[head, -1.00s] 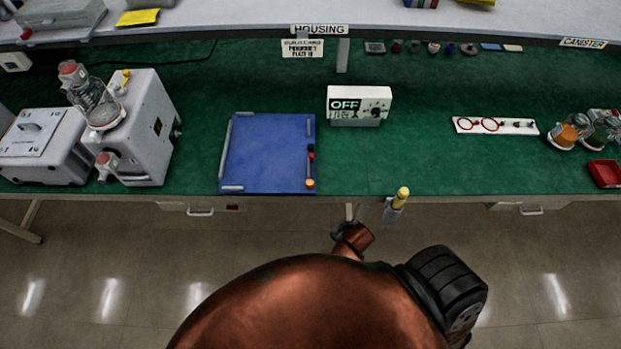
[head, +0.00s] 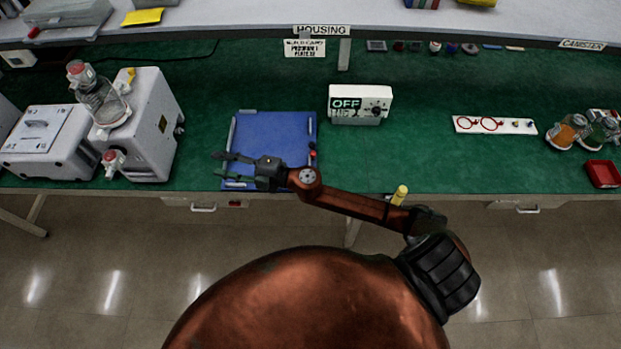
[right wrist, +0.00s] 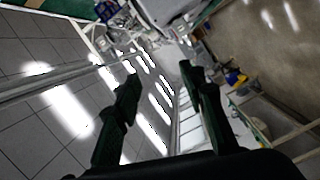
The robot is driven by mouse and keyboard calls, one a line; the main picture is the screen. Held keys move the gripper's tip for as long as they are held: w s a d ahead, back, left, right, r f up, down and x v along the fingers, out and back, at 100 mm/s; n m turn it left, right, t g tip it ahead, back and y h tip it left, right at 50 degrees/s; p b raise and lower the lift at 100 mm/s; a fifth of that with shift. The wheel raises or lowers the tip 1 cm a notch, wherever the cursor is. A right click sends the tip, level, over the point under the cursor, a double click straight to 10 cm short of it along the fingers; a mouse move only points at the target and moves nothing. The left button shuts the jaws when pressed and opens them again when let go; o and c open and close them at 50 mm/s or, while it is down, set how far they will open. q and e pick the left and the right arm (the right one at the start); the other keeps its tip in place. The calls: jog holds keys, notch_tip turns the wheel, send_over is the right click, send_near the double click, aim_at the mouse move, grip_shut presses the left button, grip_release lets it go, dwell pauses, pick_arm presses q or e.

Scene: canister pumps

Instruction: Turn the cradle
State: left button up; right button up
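No part is marked as the cradle, and I cannot tell for sure which one it is. The blue board (head: 270,135) with grey rails along its edges lies flat on the green bench. A tilted clear canister with a red cap (head: 98,100) sits on the upright white housing (head: 155,135) to its left. My right gripper (head: 218,164) reaches in over the front left part of the board, its fingers apart and pointing left towards the housing. In the right wrist view the fingers (right wrist: 160,78) are spread with nothing between them. My left gripper is not in view.
A white box reading OFF (head: 360,103) stands right of the board. A white strip with red rings (head: 495,125), jars (head: 567,131) and a red tray (head: 602,173) are further right. A yellow-topped item (head: 399,195) is at the front edge. Green bench between is clear.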

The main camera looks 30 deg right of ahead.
jog(key=s+a+f+n+g, duration=0.3)
jog(key=s+f+n+g, duration=0.2)
jog(key=f+n+g, duration=0.25)
jog(key=s+d+f+n+g+h, duration=0.1)
jog(key=d+f+n+g+h, duration=0.2)
jog(key=d+f, duration=0.15)
jog(key=d+f+h, duration=0.2)
jog(key=d+h, duration=0.1)
jog(key=d, duration=0.5)
jog(key=d+f+g+h, duration=0.1)
jog(key=d+h, duration=0.2)
jog(key=d, duration=0.6)
jog(key=w+d+f+g+h+p, duration=0.1)
jog(key=d+h, duration=0.3)
jog(key=d, duration=0.4)
jog(key=shift+d+f+n, duration=0.25)
jog(key=shift+d+f, duration=0.05)
jog(key=shift+f, duration=0.5)
notch_tip(320, 180, down, 7)
jog(key=shift+r+p, duration=0.2)
jog(key=shift+p, duration=0.15)
jog(key=shift+f, duration=0.35)
jog(key=shift+c, duration=0.4)
grip_shut()
